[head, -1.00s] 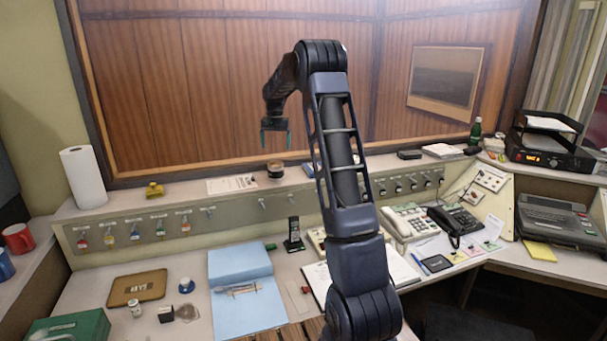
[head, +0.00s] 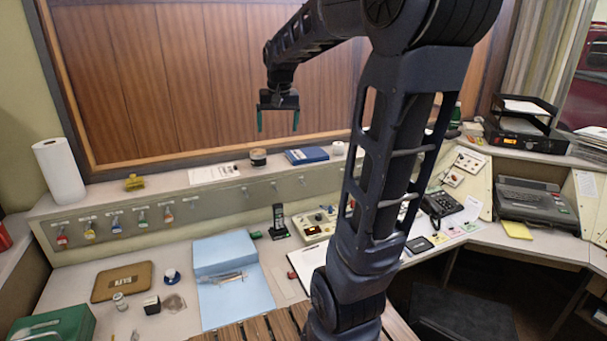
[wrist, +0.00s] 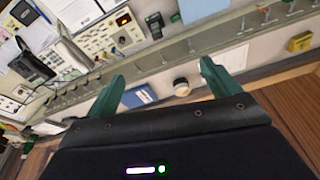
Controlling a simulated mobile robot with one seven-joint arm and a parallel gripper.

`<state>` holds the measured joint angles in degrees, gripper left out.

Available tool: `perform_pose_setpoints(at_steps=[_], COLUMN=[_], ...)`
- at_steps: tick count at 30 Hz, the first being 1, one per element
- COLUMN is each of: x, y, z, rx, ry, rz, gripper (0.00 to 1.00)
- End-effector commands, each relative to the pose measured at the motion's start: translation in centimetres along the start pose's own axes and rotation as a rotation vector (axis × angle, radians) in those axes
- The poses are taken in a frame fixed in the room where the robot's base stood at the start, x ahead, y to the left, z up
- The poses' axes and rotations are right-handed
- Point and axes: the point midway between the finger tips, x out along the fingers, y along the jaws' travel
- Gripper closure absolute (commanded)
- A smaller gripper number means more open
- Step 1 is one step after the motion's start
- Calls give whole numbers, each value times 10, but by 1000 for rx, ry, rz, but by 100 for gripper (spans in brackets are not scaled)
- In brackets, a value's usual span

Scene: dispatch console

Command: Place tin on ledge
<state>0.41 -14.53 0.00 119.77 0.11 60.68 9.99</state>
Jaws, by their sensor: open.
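A small round dark tin with a pale band (head: 258,157) stands on the long ledge (head: 105,194) below the wood-panelled window frame. It also shows in the wrist view (wrist: 181,88), beyond and between my fingertips. My gripper (head: 278,122) is open, its two green fingers apart and pointing down, with nothing between them. It hangs in the air above the tin and slightly right of it in the head view, clear of the ledge. The wrist view shows both fingers (wrist: 160,80) spread.
On the ledge, a blue book (head: 307,155) lies right of the tin and papers (head: 213,172) left of it. A yellow object (head: 134,183) and paper roll (head: 60,171) stand further left.

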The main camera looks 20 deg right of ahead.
Motion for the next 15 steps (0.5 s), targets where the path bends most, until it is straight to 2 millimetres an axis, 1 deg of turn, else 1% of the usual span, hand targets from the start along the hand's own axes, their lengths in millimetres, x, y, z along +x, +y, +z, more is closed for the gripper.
perform_pose_setpoints(at_steps=[1, 7, 11, 12, 15], x=[-5, -9, -6, -4, 2], y=[3, 14, 21, 23, 28], z=[18, 83, 125, 138, 168], rx=[-11, -65, -100, -109, -135], ry=[13, 58, 87, 96, 116], rz=[-2, -9, -11, -12, -13], gripper=[12, 12, 12, 12, 12])
